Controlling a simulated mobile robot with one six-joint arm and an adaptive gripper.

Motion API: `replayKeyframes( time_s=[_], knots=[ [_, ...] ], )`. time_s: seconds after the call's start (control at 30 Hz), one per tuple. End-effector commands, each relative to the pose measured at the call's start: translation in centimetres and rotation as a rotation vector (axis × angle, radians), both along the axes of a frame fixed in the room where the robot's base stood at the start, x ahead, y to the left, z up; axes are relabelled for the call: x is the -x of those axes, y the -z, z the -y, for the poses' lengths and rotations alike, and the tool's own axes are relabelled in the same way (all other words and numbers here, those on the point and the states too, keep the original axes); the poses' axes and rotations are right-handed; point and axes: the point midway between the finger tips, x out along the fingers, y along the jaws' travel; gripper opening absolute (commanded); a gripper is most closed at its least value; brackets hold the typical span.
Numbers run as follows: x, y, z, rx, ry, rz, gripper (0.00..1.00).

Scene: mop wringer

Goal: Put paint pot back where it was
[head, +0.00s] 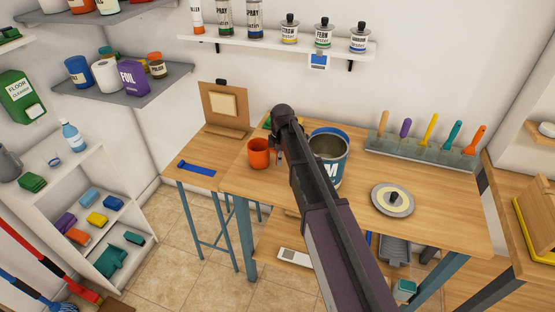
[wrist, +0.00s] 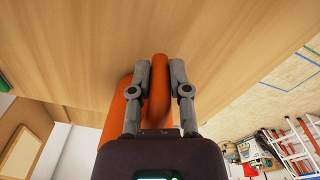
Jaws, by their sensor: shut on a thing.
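An orange pot with a handle (head: 258,152) is at the left end of the wooden workbench (head: 243,185), and I take it to be the paint pot. My gripper (head: 278,154) is at its right side, partly hidden by my arm. In the wrist view my gripper (wrist: 157,72) is shut on the orange handle (wrist: 160,90), one finger on each side. The pot's body (wrist: 113,128) shows behind the left finger. I cannot tell whether its base touches the bench or hangs just above it.
A large blue-rimmed tin (head: 329,146) stands right of the pot, partly behind my arm. A round disc (head: 393,199) lies farther right, before a rack of coloured tools (head: 420,151). A small side table (head: 198,174) with a blue strip adjoins the left.

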Motion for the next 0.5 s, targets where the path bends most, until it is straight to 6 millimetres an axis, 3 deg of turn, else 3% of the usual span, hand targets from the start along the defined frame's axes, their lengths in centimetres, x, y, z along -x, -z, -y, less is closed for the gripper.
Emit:
replayKeyframes(
  time_s=[0.2, 0.23, 0.33, 0.5],
  knots=[
    [0.01, 0.37, -0.04, 0.0, 0.0, 0.0, 0.0],
    [0.01, 0.29, -0.03, 0.0, 0.0, 0.0, 0.3],
    [0.01, 0.24, -0.04, 0.0, -0.001, 0.0, 0.58],
    [0.01, 0.24, -0.06, 0.0, -0.001, 0.0, 0.58]
  ],
)
